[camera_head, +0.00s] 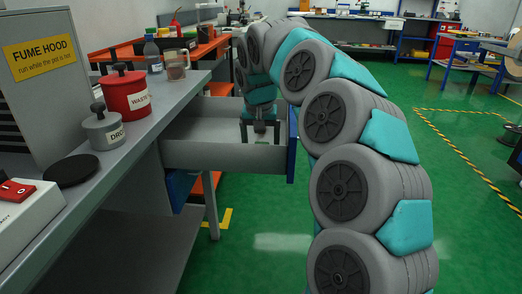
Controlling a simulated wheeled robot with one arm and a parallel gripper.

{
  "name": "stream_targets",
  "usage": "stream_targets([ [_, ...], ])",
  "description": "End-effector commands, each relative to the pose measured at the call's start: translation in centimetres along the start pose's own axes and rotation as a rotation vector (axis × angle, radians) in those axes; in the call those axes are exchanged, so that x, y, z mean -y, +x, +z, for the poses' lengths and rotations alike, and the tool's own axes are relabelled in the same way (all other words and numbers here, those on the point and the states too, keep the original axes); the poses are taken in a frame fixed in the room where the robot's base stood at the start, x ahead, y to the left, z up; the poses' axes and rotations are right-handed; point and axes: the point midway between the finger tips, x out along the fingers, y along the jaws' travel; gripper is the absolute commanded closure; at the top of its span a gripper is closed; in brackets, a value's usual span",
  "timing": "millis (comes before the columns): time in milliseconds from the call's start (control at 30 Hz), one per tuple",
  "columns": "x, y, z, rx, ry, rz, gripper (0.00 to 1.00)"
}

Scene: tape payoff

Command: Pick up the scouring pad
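I cannot make out the scouring pad in the head view. An open grey drawer (222,156) with a blue front (291,146) sticks out from under the bench. My gripper (260,139) points down into this drawer, with its two fingers apart. The fingertips and most of the drawer floor are hidden behind the near drawer wall, so I cannot see what lies between or below them.
On the bench (150,133) stand a red waste canister (125,97), a grey lidded pot (103,131), a glass mug (176,66) and a bottle (152,55). A black disc (71,171) and a white device (28,213) lie nearer.

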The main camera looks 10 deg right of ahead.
Motion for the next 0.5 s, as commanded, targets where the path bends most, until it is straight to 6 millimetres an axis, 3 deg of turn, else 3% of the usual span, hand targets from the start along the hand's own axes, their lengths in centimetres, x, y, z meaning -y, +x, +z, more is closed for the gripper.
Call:
stream_targets([
  [100,0.01,-0.03,-0.01,0.000,0.000,0.000,0.12],
  [500,0.02,-0.04,-0.01,0.000,0.000,-0.001,0.57],
])
